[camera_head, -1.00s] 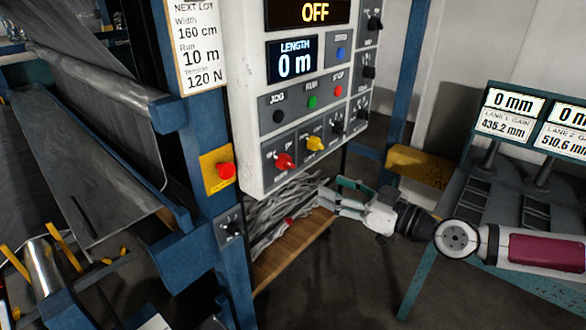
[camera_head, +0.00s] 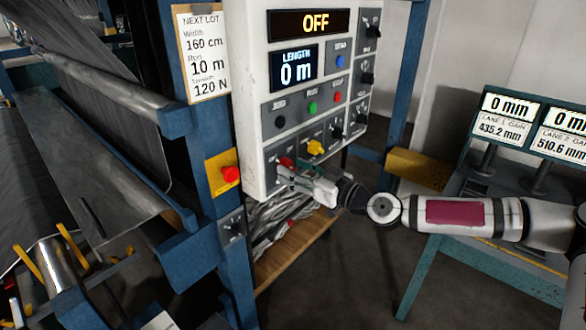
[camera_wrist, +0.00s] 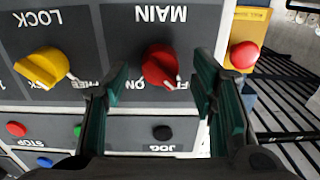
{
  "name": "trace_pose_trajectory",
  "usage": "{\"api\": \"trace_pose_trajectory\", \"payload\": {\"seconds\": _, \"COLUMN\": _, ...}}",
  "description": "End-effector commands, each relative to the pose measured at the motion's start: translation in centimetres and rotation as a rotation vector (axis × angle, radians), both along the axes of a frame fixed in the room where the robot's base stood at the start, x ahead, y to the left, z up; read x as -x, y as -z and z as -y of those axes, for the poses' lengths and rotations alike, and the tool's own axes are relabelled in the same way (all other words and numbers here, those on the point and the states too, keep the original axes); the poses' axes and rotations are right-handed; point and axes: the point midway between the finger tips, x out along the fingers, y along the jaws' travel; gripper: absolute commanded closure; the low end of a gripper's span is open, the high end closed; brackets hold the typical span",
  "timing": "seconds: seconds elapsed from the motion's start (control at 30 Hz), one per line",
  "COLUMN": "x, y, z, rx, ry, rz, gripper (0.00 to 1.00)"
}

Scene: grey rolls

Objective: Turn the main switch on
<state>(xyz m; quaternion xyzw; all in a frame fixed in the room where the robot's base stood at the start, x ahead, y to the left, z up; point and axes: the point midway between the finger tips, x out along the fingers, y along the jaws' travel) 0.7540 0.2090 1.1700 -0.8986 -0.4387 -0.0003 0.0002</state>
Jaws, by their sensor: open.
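The main switch is a red rotary knob (camera_wrist: 160,66) on a dark plate marked MAIN, which appears upside down in the wrist view. In the head view the red knob (camera_head: 286,161) is partly hidden by my gripper at the panel's lower left. My gripper (camera_wrist: 160,84) is open, with one finger on each side of the knob in the wrist view. I cannot tell whether the fingers touch it. In the head view my gripper (camera_head: 288,173) is close to the panel face. The panel's top display (camera_head: 315,23) reads OFF.
A yellow LOCK knob (camera_wrist: 42,67) sits beside the main switch. JOG, RUN and STOP buttons (camera_head: 312,107) are above in the head view. A red button on a yellow box (camera_head: 229,174) is on the blue post to the left. A wooden shelf (camera_head: 292,262) lies below.

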Motion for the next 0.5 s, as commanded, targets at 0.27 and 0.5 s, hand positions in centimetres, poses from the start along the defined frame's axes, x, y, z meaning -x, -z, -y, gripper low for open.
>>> {"api": "trace_pose_trajectory", "payload": {"seconds": 0.27, "x": -0.67, "y": 0.01, "z": -0.87, "rx": 0.001, "ry": 0.000, "rz": -0.001, "gripper": 0.48}}
{"api": "trace_pose_trajectory", "payload": {"seconds": 0.5, "x": -0.66, "y": 0.02, "z": -0.86, "rx": 0.001, "ry": 0.000, "rz": -0.001, "gripper": 0.64}}
